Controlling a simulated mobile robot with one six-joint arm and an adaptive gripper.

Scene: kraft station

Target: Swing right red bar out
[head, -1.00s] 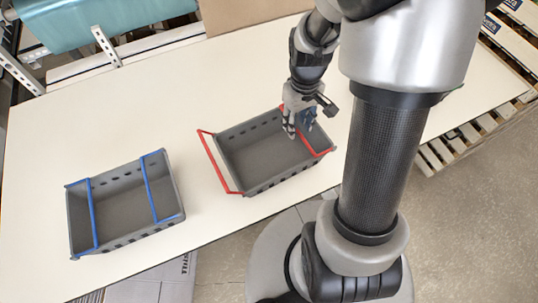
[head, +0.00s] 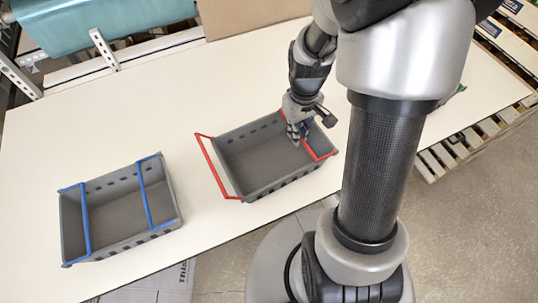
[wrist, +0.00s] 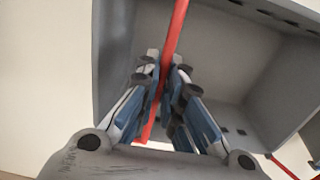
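The grey crate (head: 262,190) with red bars stands on the table, right of the crate with blue bars. Its left red bar (head: 218,168) hangs outward past the left wall. Its right red bar (head: 314,154) lies across the inside of the right end, partly hidden by my gripper (head: 297,141). In the wrist view the right red bar (wrist: 176,35) passes between the blue-padded fingers of my gripper (wrist: 165,70). The fingertips are close in on both sides of the bar and appear shut on it.
A grey crate (head: 120,247) with two blue bars across it stands at the left on the white table (head: 130,115). A cardboard piece (head: 250,15) and a teal roll (head: 95,25) are at the back. Pallets (head: 460,140) stand at the right.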

